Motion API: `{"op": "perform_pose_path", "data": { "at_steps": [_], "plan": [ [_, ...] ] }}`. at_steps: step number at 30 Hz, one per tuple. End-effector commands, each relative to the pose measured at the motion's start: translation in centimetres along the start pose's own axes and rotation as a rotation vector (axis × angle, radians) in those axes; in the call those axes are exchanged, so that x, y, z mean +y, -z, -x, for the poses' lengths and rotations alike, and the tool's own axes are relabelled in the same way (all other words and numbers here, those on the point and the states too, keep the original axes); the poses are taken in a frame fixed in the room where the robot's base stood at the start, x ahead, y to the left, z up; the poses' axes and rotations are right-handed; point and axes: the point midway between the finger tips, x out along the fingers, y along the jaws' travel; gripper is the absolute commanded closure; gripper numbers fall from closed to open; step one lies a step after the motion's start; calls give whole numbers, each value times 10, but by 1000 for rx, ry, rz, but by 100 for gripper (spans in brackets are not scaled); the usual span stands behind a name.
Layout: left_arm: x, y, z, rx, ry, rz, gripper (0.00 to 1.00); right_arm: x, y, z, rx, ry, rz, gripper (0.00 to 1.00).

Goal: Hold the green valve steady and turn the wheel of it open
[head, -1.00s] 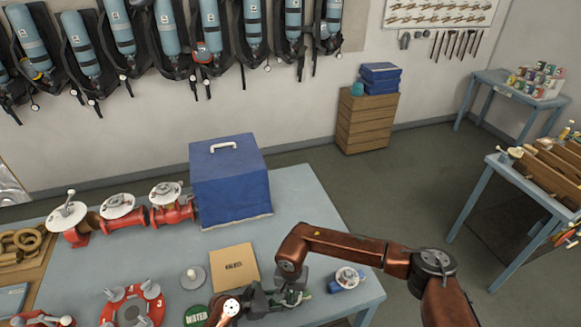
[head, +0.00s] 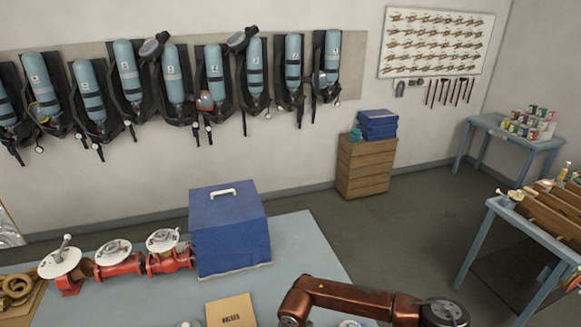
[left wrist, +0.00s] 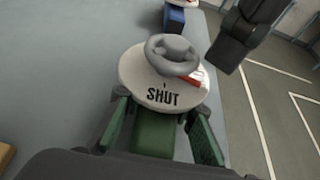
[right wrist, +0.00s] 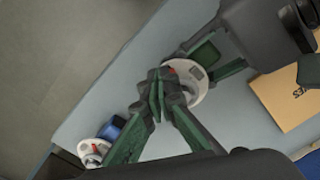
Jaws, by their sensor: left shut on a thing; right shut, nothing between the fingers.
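The green valve's body (left wrist: 153,140) sits between the fingers of my left gripper (left wrist: 160,128), which is shut on it. Its pale dial (left wrist: 142,88) reads "SHUT", with a red mark at the right side. The grey wheel (left wrist: 172,52) stands above the dial. My right gripper (right wrist: 157,82) is shut and empty, its fingertips over the dial's edge in the right wrist view; I cannot tell whether they touch the wheel. A dark part of it also shows right of the dial in the left wrist view.
A blue valve (left wrist: 175,18) stands farther along the bench (left wrist: 60,60), near its edge. A cardboard box (right wrist: 290,95) lies on the other side of the valve. In the head view, a blue covered case (head: 230,235) and red valves (head: 120,265) stand on the bench.

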Motion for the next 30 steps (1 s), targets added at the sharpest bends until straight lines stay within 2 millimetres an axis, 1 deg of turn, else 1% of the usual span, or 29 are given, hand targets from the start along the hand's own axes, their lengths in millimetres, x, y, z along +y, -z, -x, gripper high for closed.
{"op": "perform_pose_path", "data": {
  "at_steps": [1, 5, 18, 21, 27, 29, 30],
  "plan": [
    [-1, 3, 0, 5, 3, 2, 100, 0, -1, 1, -1, 1, 2, 100],
    [-1, 3, 0, 5, 2, 3, 100, -1, -2, 8, -2, 2, 3, 100],
    [0, 3, 0, 5, 1, 3, 100, -2, -3, 56, -5, 4, 6, 100],
    [0, 3, 0, 5, 1, 3, 100, -2, -4, 60, -6, 3, 6, 100],
    [0, 3, 0, 5, 0, 3, 100, -2, -4, 60, -7, 3, 6, 100],
    [0, 3, 0, 5, 0, 3, 100, -5, -4, 61, -8, 4, 6, 100],
    [0, 3, 0, 5, 0, 3, 100, -10, -3, 62, -8, 3, 5, 100]
  ]
}}
